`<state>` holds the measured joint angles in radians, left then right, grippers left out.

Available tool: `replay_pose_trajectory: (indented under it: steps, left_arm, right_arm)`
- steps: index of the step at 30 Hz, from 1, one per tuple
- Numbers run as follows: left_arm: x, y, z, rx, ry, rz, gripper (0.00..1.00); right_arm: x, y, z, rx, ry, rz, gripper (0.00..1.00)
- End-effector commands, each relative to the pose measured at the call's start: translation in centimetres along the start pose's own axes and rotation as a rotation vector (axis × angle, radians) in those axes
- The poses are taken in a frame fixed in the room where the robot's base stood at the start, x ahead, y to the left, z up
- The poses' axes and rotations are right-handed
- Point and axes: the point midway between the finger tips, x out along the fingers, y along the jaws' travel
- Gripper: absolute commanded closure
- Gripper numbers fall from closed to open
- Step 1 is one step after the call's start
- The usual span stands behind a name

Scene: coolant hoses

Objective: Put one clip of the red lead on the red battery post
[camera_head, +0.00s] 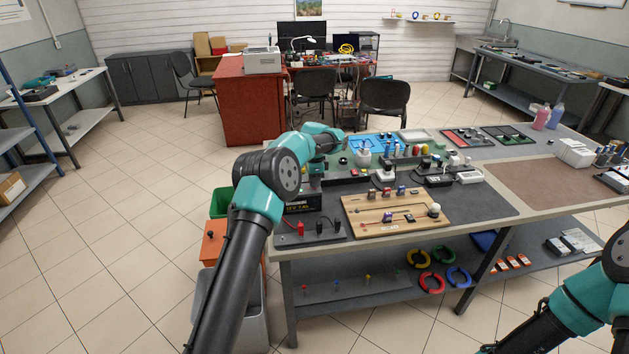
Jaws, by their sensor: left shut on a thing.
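My left gripper (316,180) points down above the back left part of the workbench, behind a dark unit with a lit display (303,203). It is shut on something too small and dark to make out. A dark plate (312,239) at the bench's front left corner carries a red post-like piece (300,229) and two black ones (320,227). The gripper is behind these pieces and apart from them. I cannot pick out the red lead or its clips, and cannot tell which piece is the battery post. My right arm shows at the lower right; its gripper is out of view.
A wooden board (385,228) with small parts lies right of the dark plate. Blue trays (375,144), bottles and small devices crowd the bench's back. A brown mat (535,186) on the right is bare. Coloured hose rings (432,282) lie on the lower shelf.

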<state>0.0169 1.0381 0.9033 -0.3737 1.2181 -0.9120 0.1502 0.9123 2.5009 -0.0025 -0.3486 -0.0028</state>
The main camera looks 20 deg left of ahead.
Motion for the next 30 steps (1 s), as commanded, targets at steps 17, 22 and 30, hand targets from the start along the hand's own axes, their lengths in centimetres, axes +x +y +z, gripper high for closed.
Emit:
replay_pose_trajectory:
  steps: [17, 22, 30]
  left_arm:
    - [0.38, -0.01, 0.0, 0.0, 0.0, 0.0, 1.0]
    - [0.38, -0.01, 0.0, 0.0, 0.0, 0.0, 1.0]
    - [0.53, -0.01, 0.0, 0.0, 0.0, 0.0, 1.0]
  right_arm:
    - [0.0, 0.0, 0.0, 0.0, 0.0, 0.0, 0.57]
    - [0.0, 0.0, 0.0, 0.0, 0.0, 0.0, 0.57]
    - [0.0, 0.0, 0.0, 0.0, 0.0, 0.0, 0.57]
